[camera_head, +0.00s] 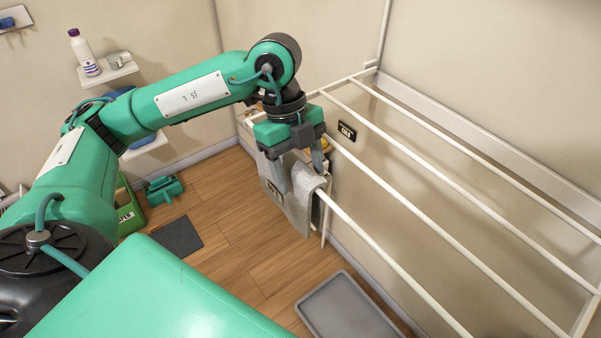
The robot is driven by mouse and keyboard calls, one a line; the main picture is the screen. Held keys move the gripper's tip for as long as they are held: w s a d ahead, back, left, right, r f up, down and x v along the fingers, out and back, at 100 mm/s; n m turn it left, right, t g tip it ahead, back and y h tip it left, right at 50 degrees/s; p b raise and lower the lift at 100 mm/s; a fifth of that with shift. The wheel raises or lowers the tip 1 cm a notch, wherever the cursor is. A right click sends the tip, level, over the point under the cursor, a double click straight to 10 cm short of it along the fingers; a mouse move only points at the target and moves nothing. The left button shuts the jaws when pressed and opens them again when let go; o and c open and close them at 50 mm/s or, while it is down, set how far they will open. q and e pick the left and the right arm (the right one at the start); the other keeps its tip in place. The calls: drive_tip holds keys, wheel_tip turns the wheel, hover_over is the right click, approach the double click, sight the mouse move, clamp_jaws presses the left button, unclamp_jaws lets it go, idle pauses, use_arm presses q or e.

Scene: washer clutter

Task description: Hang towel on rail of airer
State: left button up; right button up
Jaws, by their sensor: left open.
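A grey towel (303,200) hangs draped over a near white rail of the airer (425,165), towards its far left end. Part of the towel hangs down on the near side of the rail. My left gripper (300,175) points down at the towel with its fingers apart, one on each side of the towel's upper part. I cannot tell whether the fingers touch the cloth. My right gripper is not in view.
The airer's white rails run to the lower right, beside the wall. A grey tray (347,306) and a dark mat (178,237) lie on the wooden floor. A green crate (130,212) stands at the left. Wall shelves hold a white bottle (84,53).

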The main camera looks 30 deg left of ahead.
use_arm(q)
drive_tip(key=b+v, duration=0.1)
drive_tip(key=v, duration=1.1)
drive_tip(key=shift+r, duration=0.25)
